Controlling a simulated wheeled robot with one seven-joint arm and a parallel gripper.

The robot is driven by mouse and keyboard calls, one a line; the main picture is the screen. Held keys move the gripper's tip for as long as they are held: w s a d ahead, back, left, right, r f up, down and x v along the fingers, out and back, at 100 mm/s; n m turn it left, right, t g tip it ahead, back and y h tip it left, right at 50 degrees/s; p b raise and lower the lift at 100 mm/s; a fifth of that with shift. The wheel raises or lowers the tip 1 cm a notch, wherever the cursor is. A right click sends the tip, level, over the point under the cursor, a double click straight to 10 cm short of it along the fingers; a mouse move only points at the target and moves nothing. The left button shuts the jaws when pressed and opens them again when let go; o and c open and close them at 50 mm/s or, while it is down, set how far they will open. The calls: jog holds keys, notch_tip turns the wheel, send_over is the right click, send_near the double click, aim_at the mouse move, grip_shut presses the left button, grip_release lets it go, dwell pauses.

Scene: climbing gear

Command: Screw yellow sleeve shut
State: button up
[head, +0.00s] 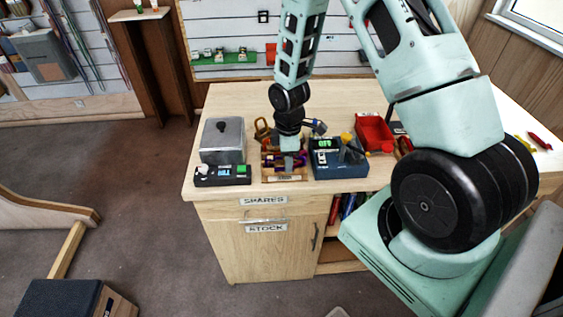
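My gripper (289,163) points down over a small wooden stand (284,179) at the front of the workbench. Purple gear, which looks like a carabiner (299,160), shows at the stand beside the fingers. The fingers are small and partly merge with the gear, so I cannot tell whether they are open or shut on something. I cannot make out a yellow sleeve; the gripper may hide it. An orange-brown carabiner-like piece (262,130) stands just behind the stand, to the left.
A grey metal box (222,140) and a black device with a lit display (223,175) stand left of the stand. A dark blue unit with a green display (337,165) is close on the right. A red bin (374,131) lies beyond. The bench's back left is clear.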

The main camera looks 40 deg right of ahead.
jog(key=shift+r+p, duration=0.3)
jog(key=shift+r, duration=0.25)
jog(key=shift+w+d, duration=0.35)
jog(key=shift+w, duration=0.2)
jog(key=shift+w+d, duration=0.35)
jog(key=shift+w, duration=0.2)
jog(key=shift+p, duration=0.3)
notch_tip(320, 180, up, 10)
jog(key=p, duration=0.7)
jog(key=shift+p, duration=0.35)
